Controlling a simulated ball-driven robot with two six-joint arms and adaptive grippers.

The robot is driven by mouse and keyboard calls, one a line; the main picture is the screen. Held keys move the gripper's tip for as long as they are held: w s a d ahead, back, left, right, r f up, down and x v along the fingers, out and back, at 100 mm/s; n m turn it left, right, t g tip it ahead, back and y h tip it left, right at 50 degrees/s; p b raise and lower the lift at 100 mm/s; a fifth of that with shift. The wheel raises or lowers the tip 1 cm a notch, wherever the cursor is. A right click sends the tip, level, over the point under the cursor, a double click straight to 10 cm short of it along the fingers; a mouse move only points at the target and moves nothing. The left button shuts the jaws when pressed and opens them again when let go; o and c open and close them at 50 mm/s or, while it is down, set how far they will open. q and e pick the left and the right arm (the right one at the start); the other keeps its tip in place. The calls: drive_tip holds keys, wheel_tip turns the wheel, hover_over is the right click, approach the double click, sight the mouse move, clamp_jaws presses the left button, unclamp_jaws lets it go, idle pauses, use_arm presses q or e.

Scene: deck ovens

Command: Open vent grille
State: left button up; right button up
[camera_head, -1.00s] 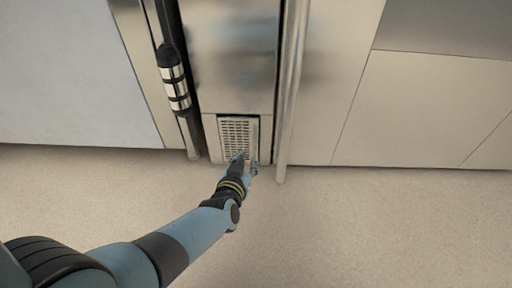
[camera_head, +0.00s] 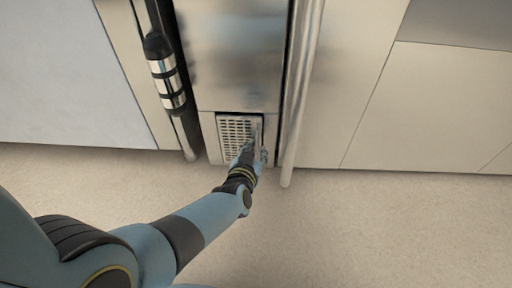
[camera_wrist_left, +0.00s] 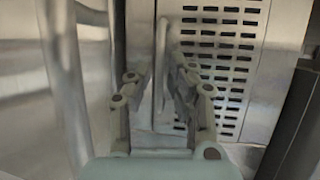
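The vent grille (camera_head: 234,133) is a pale slotted panel low on the steel front in the head view. It looks shut, close to its frame. In the left wrist view the slotted grille (camera_wrist_left: 232,40) fills the upper right, with an upright bar-like handle (camera_wrist_left: 160,65) at its left side. My left gripper (camera_head: 252,152) is at the grille's lower right in the head view. In the wrist view its fingers (camera_wrist_left: 160,80) are apart, one on each side of the handle; I cannot see them pressing on it. My right gripper is not in view.
A long steel pole (camera_head: 301,95) stands right of the grille, close to my left gripper. A dark rail with steel bands (camera_head: 164,72) stands to the left. Flat cabinet panels (camera_head: 360,90) flank both sides. The floor (camera_head: 340,235) in front is clear.

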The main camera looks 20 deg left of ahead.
use_arm(q)
drive_tip(key=shift+w, duration=0.15)
clamp_jaws()
idle(0.4)
